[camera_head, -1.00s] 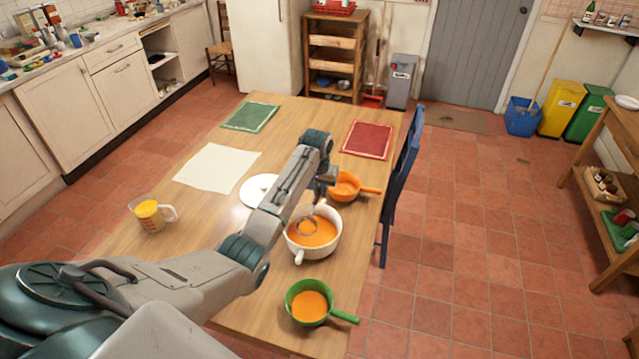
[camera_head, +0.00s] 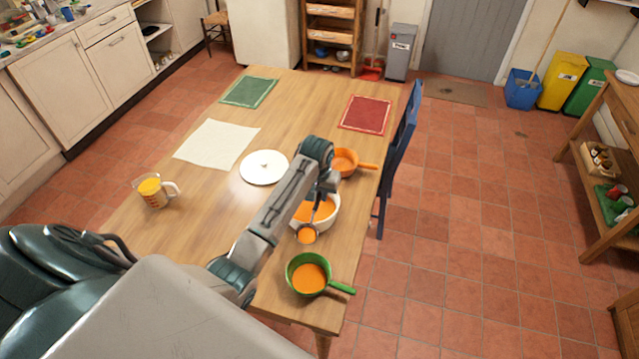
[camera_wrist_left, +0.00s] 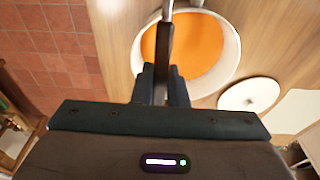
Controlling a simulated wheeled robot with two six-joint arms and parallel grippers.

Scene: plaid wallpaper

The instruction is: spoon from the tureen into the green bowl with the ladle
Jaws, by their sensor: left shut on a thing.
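The white tureen (camera_head: 331,221) holds orange soup and stands on the table; it also shows in the left wrist view (camera_wrist_left: 229,78). The green bowl (camera_head: 291,280) with a side handle stands in front of it and has orange soup in it. My left gripper (camera_head: 327,187) is over the tureen, shut on the ladle's handle (camera_wrist_left: 165,35). The ladle's cup (camera_head: 306,236) is full of orange soup and shows over the tureen's near rim, on the side towards the green bowl. The arm hides part of the tureen. My right gripper is out of view.
An orange bowl (camera_head: 345,161) with a handle stands behind the tureen. A white lid (camera_head: 264,168), a measuring jug (camera_head: 154,190) with orange liquid, a cream cloth (camera_head: 217,144), a green mat (camera_head: 249,91) and a red mat (camera_head: 366,113) lie or stand farther off. A blue chair (camera_head: 398,155) is at the right edge.

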